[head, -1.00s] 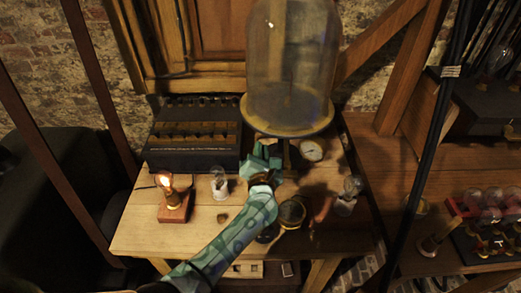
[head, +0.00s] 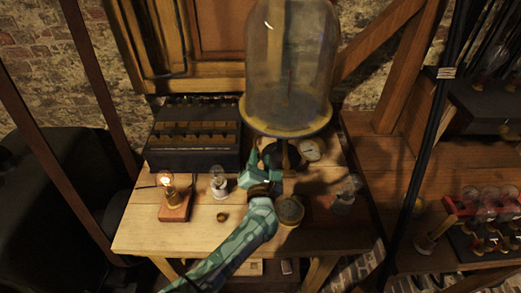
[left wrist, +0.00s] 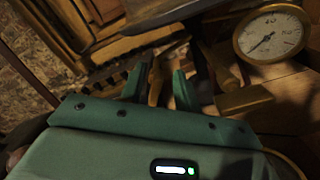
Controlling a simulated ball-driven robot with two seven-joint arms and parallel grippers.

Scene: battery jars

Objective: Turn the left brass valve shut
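The glass bell jar (head: 290,70) stands on a round brass-rimmed plate (head: 287,130) over the wooden table. My left gripper (head: 262,160) is just under the plate's front left edge, beside the dark stand (head: 286,156). In the left wrist view the two green fingers of my left gripper (left wrist: 160,84) are apart. A narrow brownish-brass piece (left wrist: 155,86) shows in the gap; I cannot tell whether it is a valve handle or whether the fingers touch it. A brass-coloured bar (left wrist: 243,101) lies to the right of the fingers. My right gripper is not in view.
A round dial gauge (head: 310,150) is right of the stand; it also shows in the left wrist view (left wrist: 272,35). A black box (head: 193,150), a lit bulb on a red base (head: 173,207), a small bulb (head: 219,187) and a round brass-rimmed pot (head: 290,211) surround my arm.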

